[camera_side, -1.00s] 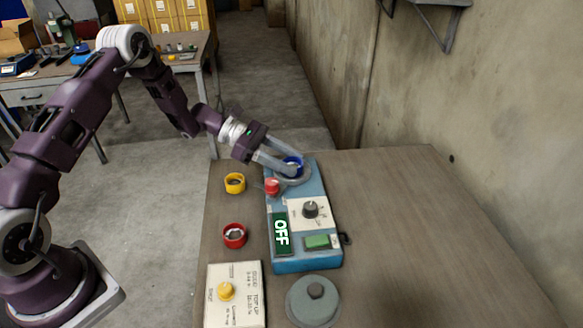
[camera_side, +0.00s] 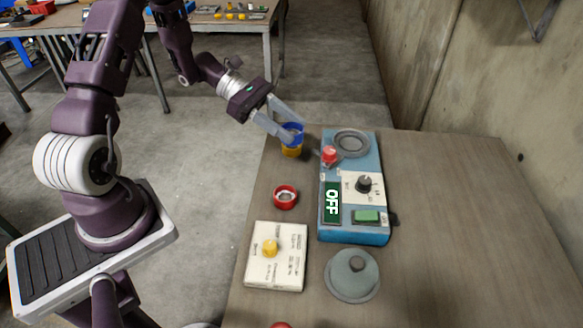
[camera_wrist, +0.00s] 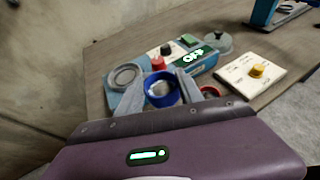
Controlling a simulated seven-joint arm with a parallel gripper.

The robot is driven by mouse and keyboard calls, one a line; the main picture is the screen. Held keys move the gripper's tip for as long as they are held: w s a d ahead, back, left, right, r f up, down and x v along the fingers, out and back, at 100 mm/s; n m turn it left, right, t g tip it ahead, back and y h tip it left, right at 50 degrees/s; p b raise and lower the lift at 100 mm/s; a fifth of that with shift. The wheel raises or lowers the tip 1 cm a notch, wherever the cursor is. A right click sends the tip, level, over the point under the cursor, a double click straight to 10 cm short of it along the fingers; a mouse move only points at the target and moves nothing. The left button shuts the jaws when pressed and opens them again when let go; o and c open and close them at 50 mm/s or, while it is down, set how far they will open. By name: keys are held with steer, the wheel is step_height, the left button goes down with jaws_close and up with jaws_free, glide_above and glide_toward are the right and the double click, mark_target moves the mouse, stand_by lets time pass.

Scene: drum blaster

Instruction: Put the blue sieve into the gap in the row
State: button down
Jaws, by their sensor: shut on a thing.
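My gripper (camera_side: 297,130) is shut on the blue sieve (camera_side: 291,128), which hangs near the far left of the table. In the side view the blue sieve overlaps the yellow sieve (camera_side: 291,151), just above it in the picture; I cannot tell how far apart they are. The red sieve (camera_side: 285,197) sits nearer on the table, with bare table between it and the yellow one. In the wrist view the blue sieve (camera_wrist: 161,103) is between my fingers, the red sieve (camera_wrist: 209,91) shows partly behind the right finger, and the yellow sieve is hidden.
The blue blaster (camera_side: 353,238) stands right of the sieves, with an empty round seat (camera_side: 352,143), a red knob (camera_side: 329,153) and an OFF display (camera_side: 331,202). A white card box (camera_side: 290,279) and a grey lid (camera_side: 352,276) lie nearer. The table's right side is clear.

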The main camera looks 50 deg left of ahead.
mark_target(283, 172)
steer(key=f, duration=0.3)
steer(key=s+f, duration=0.1)
steer(key=f, duration=0.6)
steer(key=shift+s+a+f, duration=0.1)
steer(key=shift+s, duration=0.1)
steer(key=shift+f, duration=0.1)
steer(key=c, duration=1)
jaws_free()
steer(key=shift+c, duration=0.2)
